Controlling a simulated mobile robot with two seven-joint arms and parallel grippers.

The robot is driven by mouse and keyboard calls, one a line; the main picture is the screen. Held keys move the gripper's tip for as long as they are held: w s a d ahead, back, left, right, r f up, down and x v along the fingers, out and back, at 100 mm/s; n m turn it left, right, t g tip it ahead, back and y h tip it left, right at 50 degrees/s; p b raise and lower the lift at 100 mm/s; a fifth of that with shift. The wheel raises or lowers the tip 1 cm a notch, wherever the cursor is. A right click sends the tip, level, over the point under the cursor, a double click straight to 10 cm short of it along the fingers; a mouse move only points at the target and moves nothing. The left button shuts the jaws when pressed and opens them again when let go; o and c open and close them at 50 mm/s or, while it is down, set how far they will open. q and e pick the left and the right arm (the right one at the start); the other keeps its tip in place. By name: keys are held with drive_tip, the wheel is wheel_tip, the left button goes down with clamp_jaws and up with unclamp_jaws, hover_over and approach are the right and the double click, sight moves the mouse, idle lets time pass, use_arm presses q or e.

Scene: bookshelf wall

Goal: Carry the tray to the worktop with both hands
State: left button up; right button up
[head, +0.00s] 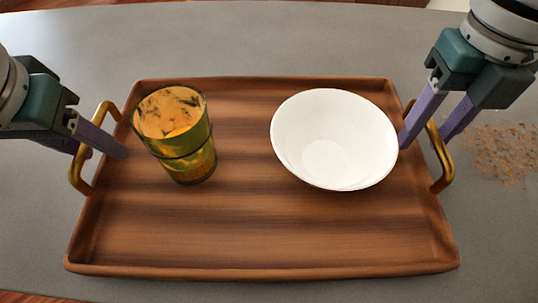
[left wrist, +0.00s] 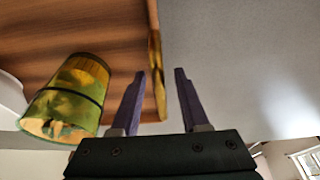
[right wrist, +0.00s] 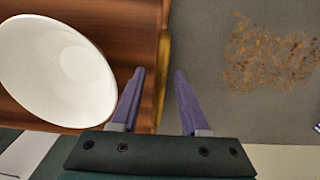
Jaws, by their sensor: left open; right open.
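A brown wooden tray (head: 250,235) with raised edges lies on a grey surface. It has a brass handle at each short side, the left handle (head: 75,172) and the right handle (head: 446,165). An amber-green glass (head: 180,140) stands upright on its left part and a white bowl (head: 334,138) on its right part. My left gripper (head: 100,152) is open at the left handle, and in the left wrist view the handle (left wrist: 157,75) lies between its fingers. My right gripper (head: 425,140) is open at the right handle, with the handle (right wrist: 162,75) between its fingers.
The grey surface (head: 260,40) is clear behind the tray. A patch of brown crumbs or speckles (head: 500,152) lies to the right of the right handle. A wooden floor shows at the lower left corner.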

use_arm(q)
drive_tip(key=shift+w+f, duration=0.25)
drive_tip(key=shift+f, duration=0.45)
use_arm(e)
drive_tip(key=shift+f, duration=0.75)
use_arm(q)
clamp_jaws()
use_arm(e)
clamp_jaws()
use_arm(q)
drive_tip(key=shift+r, duration=0.1)
use_arm(e)
drive_tip(key=shift+w+r, duration=0.1)
